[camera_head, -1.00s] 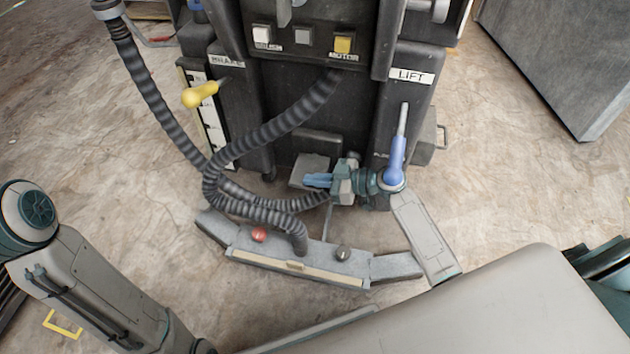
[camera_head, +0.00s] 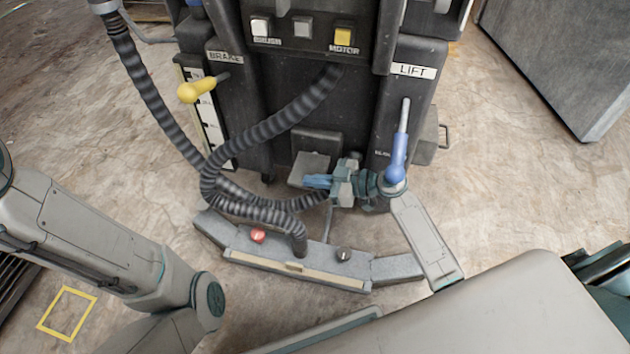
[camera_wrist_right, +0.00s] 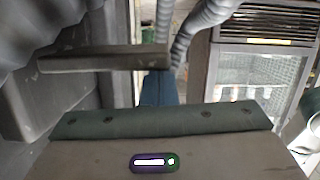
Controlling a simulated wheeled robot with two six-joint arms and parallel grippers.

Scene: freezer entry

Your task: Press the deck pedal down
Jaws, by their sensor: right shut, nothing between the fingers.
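The deck pedal (camera_head: 309,167) is a flat grey plate low on the front of the dark machine, between the hose and the lift side. In the right wrist view it seems to be the grey slab (camera_wrist_right: 105,60) crossing in front of my fingers. My right gripper (camera_head: 318,181) is shut and empty, its blue fingers at the pedal's near edge. The blue fingers also show in the right wrist view (camera_wrist_right: 157,88), reaching to the slab's underside edge. I cannot tell whether they touch it. My left arm shows at left, but its gripper is out of view.
A ribbed hose (camera_head: 215,185) loops left of my right gripper down to the grey squeegee bar (camera_head: 300,268). The blue-handled lift lever (camera_head: 397,158) stands close above my right wrist. A yellow brake lever (camera_head: 197,91) is at left.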

